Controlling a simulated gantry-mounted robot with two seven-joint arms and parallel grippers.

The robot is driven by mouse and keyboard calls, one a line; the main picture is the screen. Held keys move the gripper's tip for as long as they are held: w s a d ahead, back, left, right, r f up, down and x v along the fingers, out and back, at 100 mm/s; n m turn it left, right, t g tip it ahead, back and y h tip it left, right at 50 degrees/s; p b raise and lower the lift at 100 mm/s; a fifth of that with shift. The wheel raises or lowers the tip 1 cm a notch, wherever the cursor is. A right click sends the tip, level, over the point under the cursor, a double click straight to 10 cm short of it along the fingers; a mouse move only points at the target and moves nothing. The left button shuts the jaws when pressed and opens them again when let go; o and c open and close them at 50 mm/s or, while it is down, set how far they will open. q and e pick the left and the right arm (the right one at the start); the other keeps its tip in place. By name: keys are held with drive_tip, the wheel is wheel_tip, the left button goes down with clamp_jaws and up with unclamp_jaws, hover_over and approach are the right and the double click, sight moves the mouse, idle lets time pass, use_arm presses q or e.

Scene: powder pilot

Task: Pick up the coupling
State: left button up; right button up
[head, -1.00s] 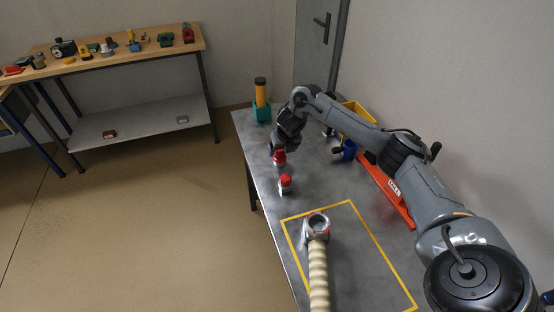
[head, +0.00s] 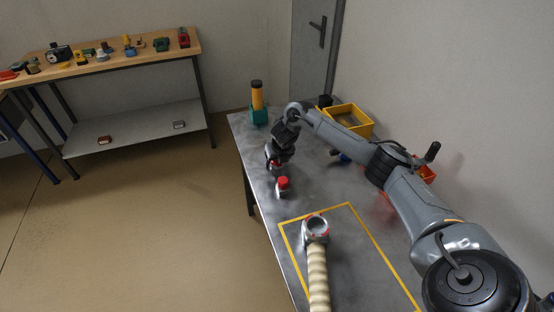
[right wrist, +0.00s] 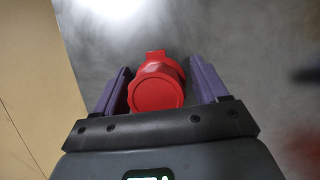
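In the right wrist view, that red coupling (right wrist: 157,88) lies between the two purple fingers of my right gripper (right wrist: 160,88). The fingers are spread, with gaps visible on both sides. A ribbed beige hose (head: 318,275) with a metal ring end (head: 316,229) lies nearer. My left gripper is not in view.
A yellow frame (head: 349,204) is marked on the table around the hose end. A yellow bin (head: 365,128) and a teal holder with an orange cylinder (head: 257,100) stand at the back. A red bin (head: 428,172) is partly behind my right arm.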

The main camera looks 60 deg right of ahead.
drive_tip(key=c, duration=1)
drive_tip(key=shift+r, duration=0.1)
